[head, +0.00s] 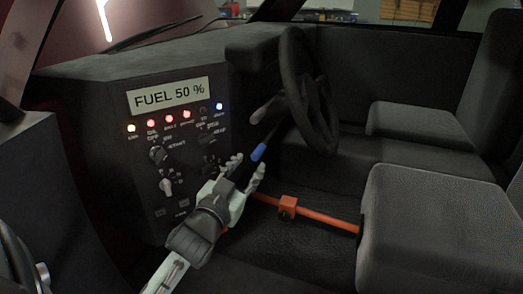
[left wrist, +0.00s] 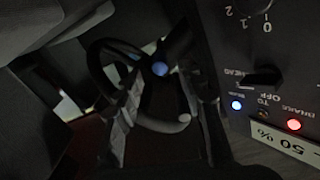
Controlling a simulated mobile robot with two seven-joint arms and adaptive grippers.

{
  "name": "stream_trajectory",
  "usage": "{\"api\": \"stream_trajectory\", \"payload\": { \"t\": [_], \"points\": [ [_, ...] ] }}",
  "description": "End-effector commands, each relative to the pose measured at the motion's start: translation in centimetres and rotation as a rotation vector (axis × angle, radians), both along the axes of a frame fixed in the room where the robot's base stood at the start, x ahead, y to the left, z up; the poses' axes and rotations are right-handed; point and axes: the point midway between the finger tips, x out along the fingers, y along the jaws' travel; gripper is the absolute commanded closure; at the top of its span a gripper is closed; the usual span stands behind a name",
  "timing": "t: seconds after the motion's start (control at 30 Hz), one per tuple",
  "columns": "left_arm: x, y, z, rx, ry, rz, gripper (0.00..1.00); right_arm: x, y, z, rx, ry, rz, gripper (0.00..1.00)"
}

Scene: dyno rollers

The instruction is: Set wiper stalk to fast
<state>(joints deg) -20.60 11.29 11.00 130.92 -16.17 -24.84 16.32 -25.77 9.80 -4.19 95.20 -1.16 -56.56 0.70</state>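A stalk with a blue tip (head: 258,152) reaches from the steering column toward my left gripper (head: 248,170). The left gripper is open, with its fingers spread just below and in front of the blue tip. In the left wrist view the blue tip (left wrist: 160,68) shows between the two fingers, and I cannot tell whether they touch it. A second stalk with a grey end (head: 258,116) sits higher, beside the steering wheel (head: 307,90). No label shows which stalk is the wiper stalk. My right gripper is not in view.
A control panel (head: 185,150) with knobs, lit lamps and a "FUEL 50 %" display (head: 168,96) stands left of the gripper. An orange bar (head: 325,217) crosses low, right of the gripper. Grey seats (head: 430,220) fill the right side.

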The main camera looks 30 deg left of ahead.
Motion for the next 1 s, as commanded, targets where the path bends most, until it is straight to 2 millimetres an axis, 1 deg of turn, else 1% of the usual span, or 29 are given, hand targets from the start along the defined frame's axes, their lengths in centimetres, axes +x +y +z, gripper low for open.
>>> {"api": "stream_trajectory", "payload": {
  "t": [0.17, 0.3, 0.5, 0.63, 0.87, 1.0],
  "points": [
    [2.3, 0.5, 0.2, 0.001, -0.002, 0.001, 0.61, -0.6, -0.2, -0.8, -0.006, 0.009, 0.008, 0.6],
    [4.5, 1.1, 0.2, 0.002, -0.001, 0.0, 0.61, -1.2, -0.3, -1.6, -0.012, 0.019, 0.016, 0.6],
    [6.8, 1.6, 0.1, 0.0, -0.001, 0.0, 0.61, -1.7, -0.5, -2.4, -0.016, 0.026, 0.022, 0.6],
    [7.4, 1.7, 0.0, 0.0, 0.0, 0.0, 0.61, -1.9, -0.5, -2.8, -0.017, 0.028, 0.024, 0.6],
    [7.4, 1.7, 0.0, 0.0, 0.0, 0.0, 0.61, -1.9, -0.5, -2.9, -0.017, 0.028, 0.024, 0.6],
    [7.4, 1.7, 0.0, 0.0, 0.0, 0.0, 0.78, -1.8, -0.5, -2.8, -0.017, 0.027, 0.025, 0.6]
  ]
}}
